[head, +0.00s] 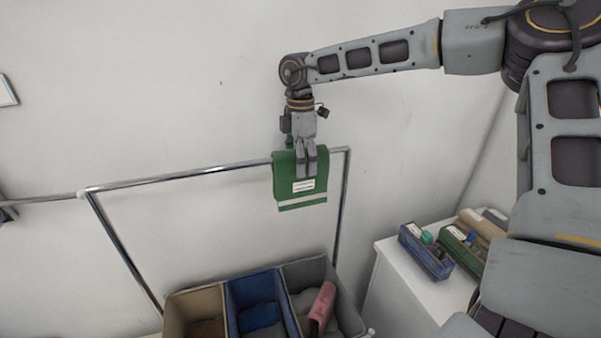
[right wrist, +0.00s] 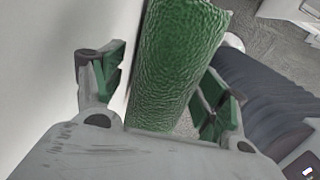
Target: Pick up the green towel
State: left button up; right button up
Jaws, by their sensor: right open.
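The green towel (head: 285,178) hangs folded over the right end of a metal rail (head: 190,174), with a white label and a pale stripe on its front. My right gripper (head: 306,173) points down at the towel, its fingers overlapping the towel's upper front in the head view. In the right wrist view the towel (right wrist: 177,62) lies between the two spread fingers of the gripper (right wrist: 158,90), with a visible gap on each side. The right gripper is open. The rail under the towel is hidden. My left gripper is not in view.
Below the rail stand a tan bin (head: 190,300), a blue bin (head: 240,288) and a grey bin (head: 300,272), with cloths inside. A pink cloth (head: 322,305) lies over the grey bin's contents. A white cabinet (head: 390,290) at right carries a blue box (head: 425,252) and other boxes.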

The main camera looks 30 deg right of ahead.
jog(key=shift+f, duration=0.3)
jog(key=c, duration=1.2)
jog(key=shift+o, duration=0.2)
jog(key=shift+r, duration=0.15)
notch_tip(320, 180, up, 16)
jog(key=shift+r+b, duration=0.1)
jog(key=shift+b, duration=0.65)
jog(key=shift+c, duration=0.2)
jog(key=shift+r, duration=0.8)
jog(key=shift+a, duration=0.1)
